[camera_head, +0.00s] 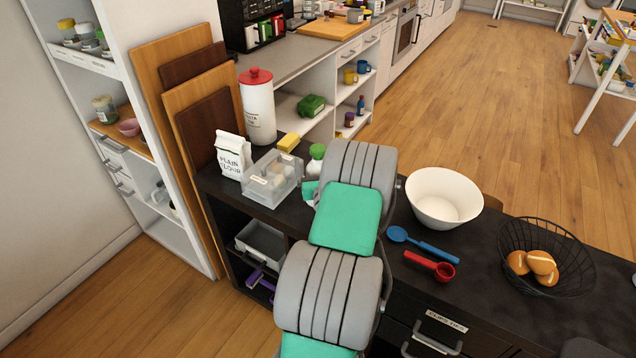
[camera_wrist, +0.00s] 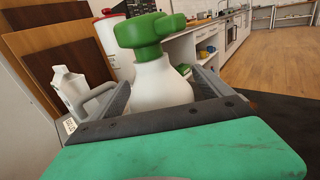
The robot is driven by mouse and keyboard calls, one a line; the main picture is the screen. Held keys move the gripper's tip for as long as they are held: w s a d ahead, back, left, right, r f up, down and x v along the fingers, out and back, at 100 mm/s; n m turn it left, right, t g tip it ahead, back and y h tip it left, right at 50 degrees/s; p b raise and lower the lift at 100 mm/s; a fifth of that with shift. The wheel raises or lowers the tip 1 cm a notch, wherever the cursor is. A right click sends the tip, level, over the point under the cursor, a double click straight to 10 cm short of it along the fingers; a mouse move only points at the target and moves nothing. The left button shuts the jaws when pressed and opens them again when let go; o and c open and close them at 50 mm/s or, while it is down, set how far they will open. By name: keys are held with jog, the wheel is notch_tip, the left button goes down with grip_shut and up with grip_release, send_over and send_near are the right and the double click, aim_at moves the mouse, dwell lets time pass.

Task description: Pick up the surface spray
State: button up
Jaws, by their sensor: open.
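The surface spray (camera_wrist: 162,85) is a white bottle with a green spray head. In the wrist view it stands upright between the two fingers of my gripper (camera_wrist: 165,95). The gripper is open, with a finger on each side of the bottle; I cannot tell whether either finger touches it. The lower part of the bottle is hidden behind the gripper body. In the head view only the spray's green and white top (camera_head: 316,155) shows on the dark counter, and my arm hides the rest and the gripper.
Close by on the counter are a clear container (camera_head: 272,178), a flour bag (camera_head: 233,155), a yellow block (camera_head: 289,142) and a tall red-lidded canister (camera_head: 258,106). To the right are a white bowl (camera_head: 444,197), a blue spoon (camera_head: 422,241), a red scoop (camera_head: 430,266) and a wire basket (camera_head: 577,275).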

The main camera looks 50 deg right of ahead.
jog(key=shift+d, duration=0.1)
jog(key=shift+c, duration=0.3)
grip_shut()
jog(key=shift+r, duration=0.15)
dwell(0.7)
